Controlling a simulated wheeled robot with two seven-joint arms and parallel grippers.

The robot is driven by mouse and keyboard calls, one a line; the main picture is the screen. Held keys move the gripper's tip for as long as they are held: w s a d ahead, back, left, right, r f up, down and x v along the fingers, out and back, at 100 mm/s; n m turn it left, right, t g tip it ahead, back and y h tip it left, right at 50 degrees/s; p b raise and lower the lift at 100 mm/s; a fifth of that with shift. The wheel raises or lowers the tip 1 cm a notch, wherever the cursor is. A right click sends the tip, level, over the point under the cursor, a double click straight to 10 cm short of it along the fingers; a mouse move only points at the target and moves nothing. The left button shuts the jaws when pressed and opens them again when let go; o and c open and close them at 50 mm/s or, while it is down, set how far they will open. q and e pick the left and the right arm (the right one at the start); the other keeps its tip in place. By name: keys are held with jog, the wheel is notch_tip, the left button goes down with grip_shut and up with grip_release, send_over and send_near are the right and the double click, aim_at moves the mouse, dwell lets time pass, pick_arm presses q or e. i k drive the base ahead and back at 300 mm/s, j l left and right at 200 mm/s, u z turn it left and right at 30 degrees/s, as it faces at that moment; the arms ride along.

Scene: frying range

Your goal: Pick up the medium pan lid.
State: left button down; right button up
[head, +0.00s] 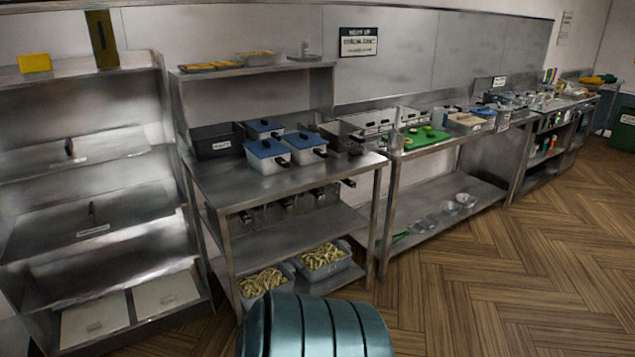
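Neither of my grippers shows in the head view. On the steel rack at the left, a flat metal lid with an upright dark handle (140,203) lies on the middle shelf and has a small white label, too small to read. A second flat metal lid with a dark handle (110,146) lies on the shelf above it. Two pale flat panels with small handles, a left one (95,318) and a right one (166,293), are at the bottom of the rack. I cannot tell by sight which one is the medium pan lid.
A steel table (225,190) right of the rack holds blue-lidded fryers (268,158) and a black bin (217,142). Tubs of fries (322,258) are on its lower shelf. A green cutting board (425,140) is farther right. The wooden floor (500,265) is clear at the right.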

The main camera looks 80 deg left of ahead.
aim_at(36, 233)
jog(key=u, duration=4.05)
jog(key=i+j, duration=0.3)
jog(key=i, duration=0.15)
jog(key=i+j+u, duration=0.1)
jog(key=i+j, duration=0.2)
jog(key=i, duration=0.2)
jog(key=i+j+u, duration=0.1)
jog(key=i+j, duration=0.2)
jog(key=i, duration=0.15)
jog(key=i+j, duration=0.2)
jog(key=i, duration=0.3)
jog(key=i+j+u, duration=0.1)
jog(key=i+j, duration=0.15)
jog(key=i, duration=0.2)
